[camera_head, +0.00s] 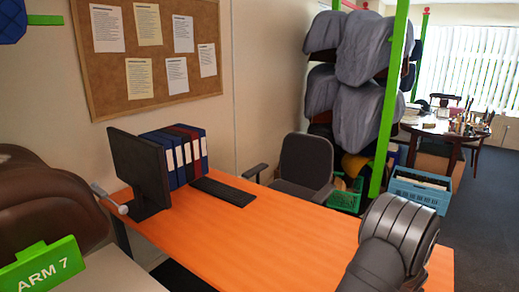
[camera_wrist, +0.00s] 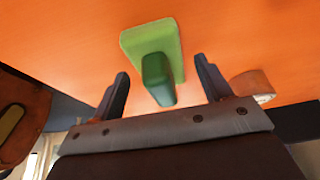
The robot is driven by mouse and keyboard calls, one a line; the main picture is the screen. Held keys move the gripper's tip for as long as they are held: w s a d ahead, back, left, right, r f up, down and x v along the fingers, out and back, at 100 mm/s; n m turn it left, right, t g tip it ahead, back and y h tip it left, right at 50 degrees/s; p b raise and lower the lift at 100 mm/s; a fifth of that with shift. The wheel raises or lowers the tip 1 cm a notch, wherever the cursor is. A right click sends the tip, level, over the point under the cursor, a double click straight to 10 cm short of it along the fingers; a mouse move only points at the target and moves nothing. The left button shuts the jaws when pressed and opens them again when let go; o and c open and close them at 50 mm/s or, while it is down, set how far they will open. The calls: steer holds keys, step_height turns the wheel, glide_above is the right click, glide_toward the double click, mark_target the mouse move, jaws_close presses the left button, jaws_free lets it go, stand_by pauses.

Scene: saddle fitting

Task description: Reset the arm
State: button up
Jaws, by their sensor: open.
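My gripper (camera_wrist: 162,66) shows in the wrist view with its two dark fingers spread apart. A green piece (camera_wrist: 168,42) with a darker green upright part (camera_wrist: 156,79) shows between and beyond the fingers, against the orange desktop. Gaps show on both sides of it, and I see no finger touching it. In the head view my arm reaches in at the lower right over the orange desk (camera_head: 250,235); its gripper and the green piece cannot be made out there.
A monitor (camera_head: 139,172), binders (camera_head: 178,155) and a dark keyboard (camera_head: 223,191) occupy the desk's back left. A chair (camera_head: 303,165) stands behind it. A green post (camera_head: 388,120) rises beside covered saddles (camera_head: 358,95). A tan round object (camera_wrist: 252,84) lies right of my fingers. The desk's middle is clear.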

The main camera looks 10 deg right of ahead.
steer(key=shift+w+d+f, duration=0.1)
steer(key=shift+f, duration=0.4)
steer(key=shift+r, duration=0.2)
